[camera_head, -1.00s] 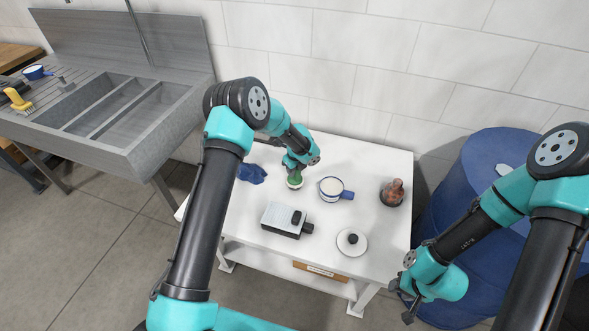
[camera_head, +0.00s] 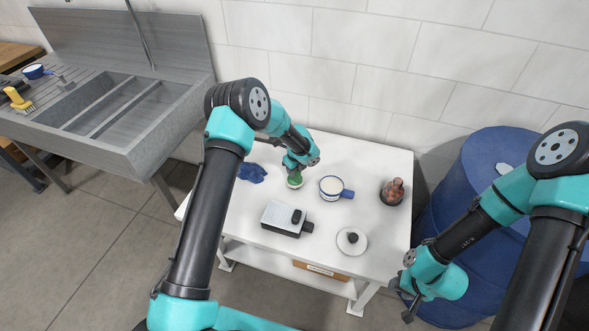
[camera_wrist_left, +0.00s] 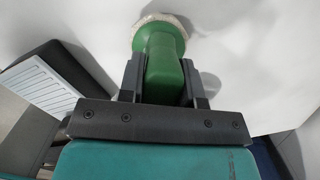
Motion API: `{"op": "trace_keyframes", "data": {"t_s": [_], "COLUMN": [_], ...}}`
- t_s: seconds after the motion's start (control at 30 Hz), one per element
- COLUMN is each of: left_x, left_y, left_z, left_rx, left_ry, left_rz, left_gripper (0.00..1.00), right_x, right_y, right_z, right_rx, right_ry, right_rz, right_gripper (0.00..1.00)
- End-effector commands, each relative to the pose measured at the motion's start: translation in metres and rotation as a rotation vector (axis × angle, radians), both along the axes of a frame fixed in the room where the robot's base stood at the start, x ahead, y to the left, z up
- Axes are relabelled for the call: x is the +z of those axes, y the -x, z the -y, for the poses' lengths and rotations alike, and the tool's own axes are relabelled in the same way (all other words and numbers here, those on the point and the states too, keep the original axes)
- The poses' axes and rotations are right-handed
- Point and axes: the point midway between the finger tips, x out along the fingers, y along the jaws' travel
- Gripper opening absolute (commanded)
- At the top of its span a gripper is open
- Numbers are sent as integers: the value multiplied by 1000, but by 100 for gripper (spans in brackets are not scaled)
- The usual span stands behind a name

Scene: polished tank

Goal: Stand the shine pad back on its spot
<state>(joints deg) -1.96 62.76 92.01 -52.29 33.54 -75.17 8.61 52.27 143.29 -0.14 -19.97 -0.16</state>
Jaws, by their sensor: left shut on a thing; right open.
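The shine pad appears to be the green-handled piece with a pale round pad; it is on the white table in the head view (camera_head: 295,182) and at the top of the left wrist view (camera_wrist_left: 160,50). My left gripper (camera_head: 297,170) is shut on its green handle, with one finger on each side in the left wrist view. The pad end faces away from the gripper; I cannot tell whether it touches the table. My right gripper (camera_head: 408,298) is open and empty, off the table's right front corner. No marked spot is clearly visible.
The white table (camera_head: 250,220) also holds a blue cloth (camera_head: 252,173), a white mug with blue handle (camera_head: 331,188), a brown bottle (camera_head: 394,191), a grey-and-black box (camera_head: 287,217) and a white disc with a dark knob (camera_head: 351,242). A blue drum (camera_head: 470,185) stands right.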

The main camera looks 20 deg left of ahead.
Motion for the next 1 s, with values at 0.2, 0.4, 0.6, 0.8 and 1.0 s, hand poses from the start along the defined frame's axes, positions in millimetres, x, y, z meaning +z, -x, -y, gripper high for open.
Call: {"op": "trace_keyframes", "data": {"t_s": [0.2,0.4,0.6,0.8,1.0], "left_x": [-3,-6,-9,-12,-13], "left_y": [0,0,0,0,0], "left_z": [0,0,0,0,0], "left_rx": [0,0,0,-1,0], "left_ry": [0,0,1,0,1], "left_rz": [0,0,1,1,1], "left_gripper": [0,0,0,0,36], "right_x": [0,0,0,0,0], "right_y": [0,0,0,0,0], "right_z": [0,0,0,0,0], "right_rx": [0,0,0,0,0], "right_ry": [0,0,0,0,0], "right_rz": [0,0,0,0,0], "right_gripper": [43,43,43,43,43]}}
